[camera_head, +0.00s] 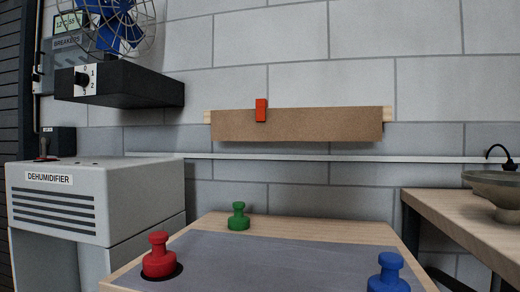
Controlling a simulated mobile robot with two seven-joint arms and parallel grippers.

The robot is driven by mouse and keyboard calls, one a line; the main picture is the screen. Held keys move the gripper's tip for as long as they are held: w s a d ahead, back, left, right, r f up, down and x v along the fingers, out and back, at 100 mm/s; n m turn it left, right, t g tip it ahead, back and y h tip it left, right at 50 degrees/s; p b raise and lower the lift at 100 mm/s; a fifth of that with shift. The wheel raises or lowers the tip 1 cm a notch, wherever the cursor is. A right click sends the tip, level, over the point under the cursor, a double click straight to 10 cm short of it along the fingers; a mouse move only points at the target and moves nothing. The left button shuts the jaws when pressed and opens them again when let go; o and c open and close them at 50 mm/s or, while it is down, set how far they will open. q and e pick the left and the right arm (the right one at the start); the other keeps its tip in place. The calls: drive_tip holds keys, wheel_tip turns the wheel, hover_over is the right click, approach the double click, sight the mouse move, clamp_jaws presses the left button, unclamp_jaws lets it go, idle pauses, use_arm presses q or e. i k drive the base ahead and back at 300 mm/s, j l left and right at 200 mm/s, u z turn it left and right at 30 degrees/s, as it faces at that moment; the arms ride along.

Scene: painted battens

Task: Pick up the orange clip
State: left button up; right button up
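The orange clip (261,110) is a small upright block on the top edge of a brown sheet (305,125). The sheet hangs in front of a pale wooden batten (387,114) on the grey block wall. The clip is left of the sheet's middle. Neither of my grippers shows in the head view, so their state cannot be seen.
A table (290,262) below the sheet carries a red knob (159,257), a green knob (238,217) and a blue knob (388,275). A dehumidifier (95,205) stands left, under a shelf with a fan (115,25). A bench (455,215) with a bowl (495,187) is right.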

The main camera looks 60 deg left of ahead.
sight(261, 105)
drive_tip(key=j+u, duration=0.1)
drive_tip(key=u, duration=0.75)
drive_tip(key=j+u, duration=0.15)
drive_tip(key=u, duration=0.25)
drive_tip(key=j+u, duration=0.1)
drive_tip(key=u, duration=0.3)
drive_tip(key=i+z, duration=0.2)
drive_tip(key=z, duration=0.25)
drive_tip(key=i+j+z, duration=0.15)
drive_tip(key=z, duration=0.25)
